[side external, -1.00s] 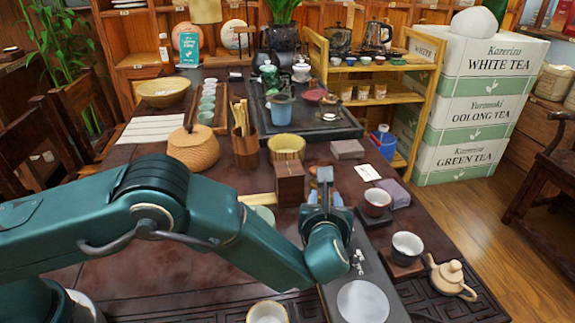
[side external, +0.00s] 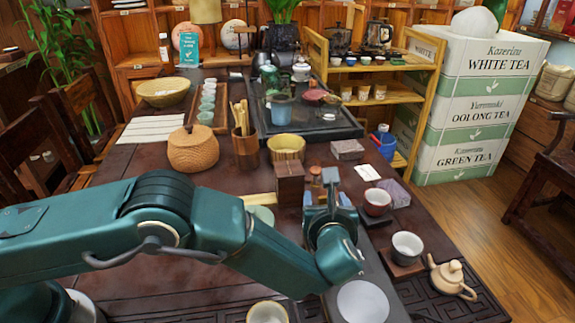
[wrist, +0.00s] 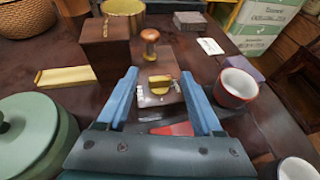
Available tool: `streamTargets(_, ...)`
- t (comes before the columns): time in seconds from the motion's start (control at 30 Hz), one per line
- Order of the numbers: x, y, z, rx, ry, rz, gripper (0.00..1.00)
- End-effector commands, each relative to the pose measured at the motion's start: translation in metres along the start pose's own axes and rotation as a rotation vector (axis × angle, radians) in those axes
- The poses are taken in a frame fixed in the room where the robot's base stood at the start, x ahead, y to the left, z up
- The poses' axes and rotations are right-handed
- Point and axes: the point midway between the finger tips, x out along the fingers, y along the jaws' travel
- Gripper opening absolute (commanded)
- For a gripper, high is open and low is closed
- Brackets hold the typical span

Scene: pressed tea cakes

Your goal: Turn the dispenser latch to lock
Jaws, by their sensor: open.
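The latch looks to be a small brass-yellow bar (wrist: 160,82) on a dark plate, ahead of my gripper in the wrist view. A copper-topped knob (wrist: 150,36) stands just behind it; it also shows in the side view (side external: 316,171). My gripper (wrist: 160,73) is open, with its two blue fingers apart and the brass bar seen between them. I cannot tell whether either finger touches the bar. In the side view my gripper (side external: 331,184) hangs over the dark grey strip, and the bar is hidden behind it.
A brown wooden block (wrist: 105,43) stands left of the knob. A green lidded pot (wrist: 36,138) is at lower left. A red cup (wrist: 238,90) stands close on the right, and a grey cup (side external: 407,246) nearer the front. A clay teapot (side external: 452,278) is at the table's right edge.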

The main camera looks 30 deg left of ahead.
Motion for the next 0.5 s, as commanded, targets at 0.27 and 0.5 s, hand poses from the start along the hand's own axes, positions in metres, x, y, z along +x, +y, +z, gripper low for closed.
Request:
streamTargets(0.27, -0.034, -0.002, 0.000, 0.001, -0.001, -0.005, 0.68)
streamTargets(0.5, -0.051, 0.000, 0.000, 0.000, 0.000, -0.001, 0.68)
